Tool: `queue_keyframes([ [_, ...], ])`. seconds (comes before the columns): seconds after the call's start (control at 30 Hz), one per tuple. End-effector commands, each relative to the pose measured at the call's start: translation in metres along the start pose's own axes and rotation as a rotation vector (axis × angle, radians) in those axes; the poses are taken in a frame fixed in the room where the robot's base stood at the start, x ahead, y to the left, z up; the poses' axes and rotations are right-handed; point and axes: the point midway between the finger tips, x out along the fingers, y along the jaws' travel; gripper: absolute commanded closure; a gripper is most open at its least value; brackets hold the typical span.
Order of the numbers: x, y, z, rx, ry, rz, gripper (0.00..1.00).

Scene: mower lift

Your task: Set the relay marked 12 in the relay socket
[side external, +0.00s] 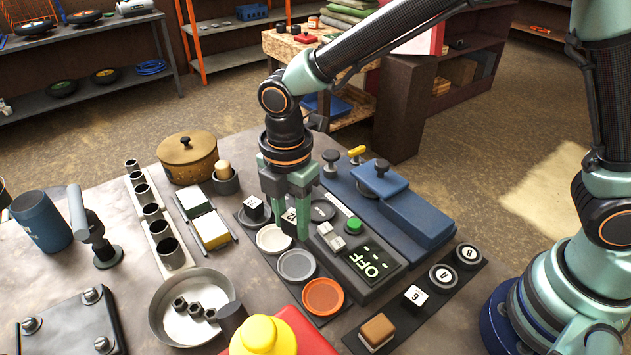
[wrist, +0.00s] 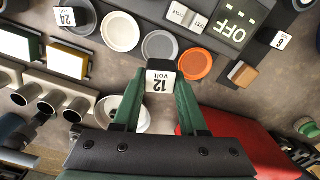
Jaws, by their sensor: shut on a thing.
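The relay marked 12 (wrist: 160,82) is a small dark block with a white face reading "12 volt". My gripper (wrist: 160,92) is shut on it, one green finger on each side. In the side view, the relay (side external: 289,222) shows its "12" between the fingers of my gripper (side external: 290,218), by the strip of round discs. Any gap beneath it cannot be told. I cannot make out which part is the relay socket. The panel with the OFF display (side external: 370,262) stands to the right of my gripper.
White (side external: 273,239), grey (side external: 296,265) and orange (side external: 323,297) discs line the strip beside the panel. A relay marked 24 (side external: 253,206) is at its far end. A tan-topped block (side external: 377,331) and a block marked 6 (side external: 414,298) are at right. A metal bowl (side external: 163,325) holds nuts.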

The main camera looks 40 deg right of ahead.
Motion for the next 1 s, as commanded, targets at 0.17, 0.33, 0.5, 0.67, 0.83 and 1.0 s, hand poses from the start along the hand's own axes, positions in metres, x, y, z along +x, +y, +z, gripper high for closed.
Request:
queue_keyframes([
  [0.17,-0.05,0.001,0.0,0.0,0.002,0.007,1.0],
  [0.33,-0.082,0.001,0.0,0.0,0.001,0.003,1.0],
  [0.5,-0.098,0.001,0.002,0.001,0.0,0.001,1.0],
  [0.67,-0.084,0.009,0.024,0.006,-0.001,-0.005,1.0],
  [0.83,-0.048,0.021,0.066,0.008,-0.001,-0.007,1.0],
  [1.0,-0.021,0.025,0.099,0.004,0.0,-0.004,1.0],
])
